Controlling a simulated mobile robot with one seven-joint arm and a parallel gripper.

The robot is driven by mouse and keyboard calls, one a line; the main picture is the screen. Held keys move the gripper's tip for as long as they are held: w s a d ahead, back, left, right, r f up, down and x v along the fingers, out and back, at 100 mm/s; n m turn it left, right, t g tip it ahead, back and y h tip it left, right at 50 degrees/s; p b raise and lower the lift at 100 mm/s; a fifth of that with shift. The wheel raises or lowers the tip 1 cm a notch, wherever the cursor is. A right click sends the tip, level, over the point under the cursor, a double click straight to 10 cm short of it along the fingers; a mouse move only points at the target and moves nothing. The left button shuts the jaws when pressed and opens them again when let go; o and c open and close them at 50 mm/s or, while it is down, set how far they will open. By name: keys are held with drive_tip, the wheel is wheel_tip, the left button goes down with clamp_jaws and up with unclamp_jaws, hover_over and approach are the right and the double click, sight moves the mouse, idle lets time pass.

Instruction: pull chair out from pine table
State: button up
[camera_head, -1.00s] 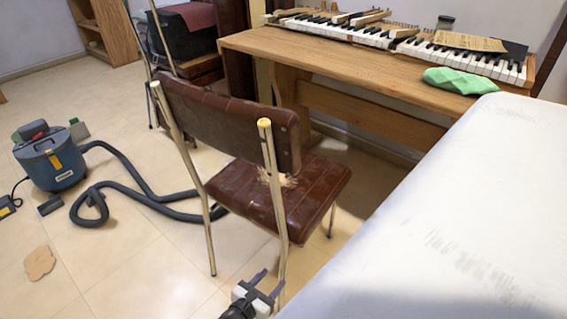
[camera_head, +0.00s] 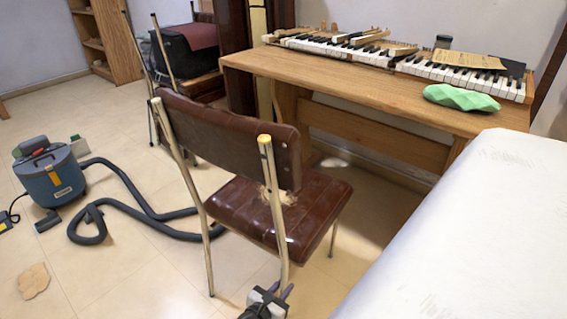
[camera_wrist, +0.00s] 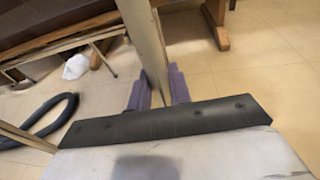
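The chair (camera_head: 285,211) has a cracked brown seat and backrest on pale metal legs. It stands upright at the near side of the pine table (camera_head: 365,88), its back toward me. My gripper (camera_head: 281,290) is low at the chair's near right rear leg. In the wrist view, the leg (camera_wrist: 146,40) runs down between the purple fingers (camera_wrist: 158,88), one on each side. The fingers look close to the leg, but whether they press on it is unclear. The dark palm hides the lower leg.
A blue vacuum cleaner (camera_head: 50,177) and its looping hose (camera_head: 140,210) lie left of the chair. A white-covered surface (camera_head: 470,220) fills the right. Piano keys (camera_head: 340,50) and a green cloth (camera_head: 460,98) are on the table. A second chair (camera_head: 160,60) stands behind. Floor at left front is mostly clear.

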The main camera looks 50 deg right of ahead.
clamp_jaws()
drive_tip(key=shift+a, duration=0.1)
drive_tip(key=s+a+p, duration=0.2)
drive_tip(key=s+a, duration=0.3)
drive_tip(key=a, duration=0.4)
drive_tip(key=shift+s+a, duration=0.3)
idle(1.0)
drive_tip(key=shift+f, duration=0.1)
drive_tip(key=o, duration=0.9)
unclamp_jaws()
drive_tip(key=shift+o, duration=0.2)
drive_tip(key=shift+p, duration=0.3)
